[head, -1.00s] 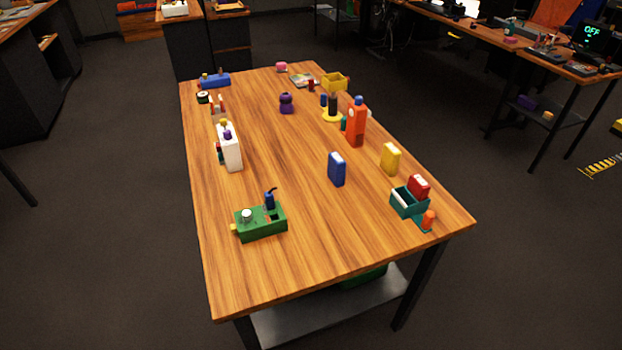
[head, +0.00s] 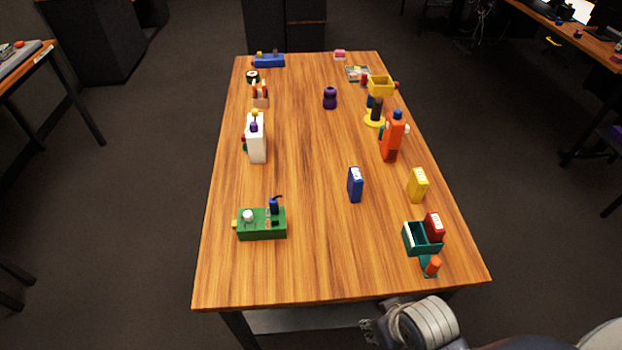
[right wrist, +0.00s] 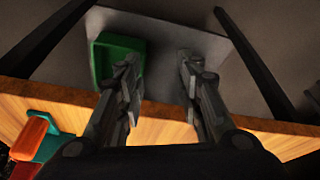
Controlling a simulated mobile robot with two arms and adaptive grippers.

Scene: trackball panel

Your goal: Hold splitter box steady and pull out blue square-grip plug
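The green splitter box (head: 260,232) sits near the table's front left, with a yellow nub on its left end. A blue plug (head: 274,205) with a dark cable stands upright in its top; the grip's shape is too small to tell. A white round knob (head: 248,215) is beside it on the box. My right gripper (right wrist: 160,78) is open and empty at the table's front edge, far to the right of the box. In the head view only part of my right arm shows, at the bottom. My left gripper is not in view.
A teal tray (head: 413,241) with a red block (head: 434,226) stands at the front right. Blue (head: 355,185) and yellow (head: 418,186) blocks stand behind. A green bin (right wrist: 97,62) is on the lower shelf. The front middle is clear.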

